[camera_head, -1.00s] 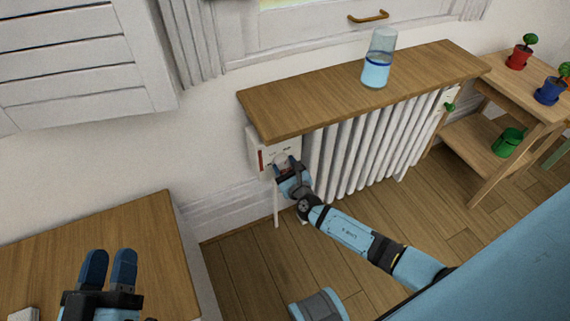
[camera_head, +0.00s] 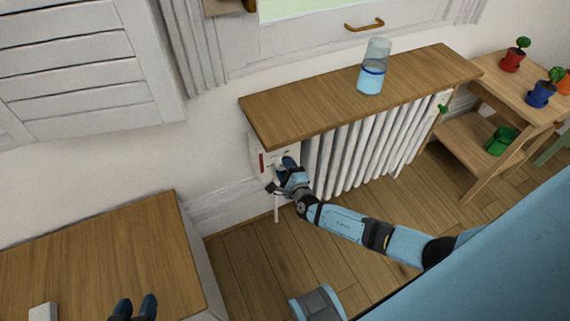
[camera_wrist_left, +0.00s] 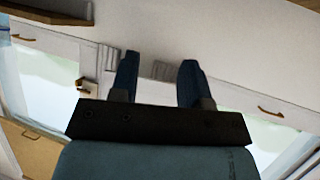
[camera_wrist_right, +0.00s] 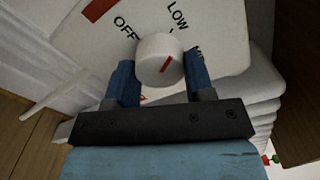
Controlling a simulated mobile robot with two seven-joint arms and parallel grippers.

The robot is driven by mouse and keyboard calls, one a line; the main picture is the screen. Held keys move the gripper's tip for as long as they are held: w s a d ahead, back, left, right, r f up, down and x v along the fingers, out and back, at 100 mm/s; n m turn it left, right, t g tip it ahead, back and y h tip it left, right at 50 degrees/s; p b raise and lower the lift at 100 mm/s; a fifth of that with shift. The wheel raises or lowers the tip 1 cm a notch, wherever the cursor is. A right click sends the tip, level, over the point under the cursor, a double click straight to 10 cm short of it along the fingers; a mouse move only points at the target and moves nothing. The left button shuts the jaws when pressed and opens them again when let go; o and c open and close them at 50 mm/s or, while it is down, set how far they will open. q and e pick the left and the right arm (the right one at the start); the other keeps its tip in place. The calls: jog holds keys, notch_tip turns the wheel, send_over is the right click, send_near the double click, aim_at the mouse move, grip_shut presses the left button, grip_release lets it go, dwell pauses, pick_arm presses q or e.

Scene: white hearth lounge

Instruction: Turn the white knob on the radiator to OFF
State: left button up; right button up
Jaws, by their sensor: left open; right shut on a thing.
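The white knob (camera_wrist_right: 158,62) sits on a white control panel (camera_wrist_right: 85,45) with black lettering. Its red mark slants to the upper right, toward a partly hidden label right of LOW. OFF is at the knob's upper left. My right gripper (camera_wrist_right: 157,82) is shut on the knob, a finger on each side; in the head view it (camera_head: 281,176) is at the panel on the left end of the white radiator (camera_head: 345,160) and hides most of the knob. My left gripper (camera_head: 134,307) is open and empty at the bottom edge of the head view.
A wooden shelf (camera_head: 310,100) lies over the radiator and carries a glass bottle (camera_head: 373,68). A wooden table (camera_head: 90,250) with a small white block (camera_head: 43,312) is at the lower left. A plant stand (camera_head: 470,150) with pots stands at the right.

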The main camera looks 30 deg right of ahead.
pick_arm(q)
jog(key=p, duration=0.3)
jog(key=a+r+g+p, duration=0.1)
jog(key=p, duration=0.3)
jog(key=shift+s+r+y, duration=0.2)
jog(key=shift+s+y, duration=0.05)
jog(key=shift+y, duration=0.15)
pick_arm(e)
jog(key=n, duration=1.4)
jog(key=shift+r, duration=0.2)
pick_arm(q)
jog(key=shift+f, duration=0.1)
pick_arm(e)
jog(key=shift+n, duration=0.3)
jog(key=o, duration=0.9)
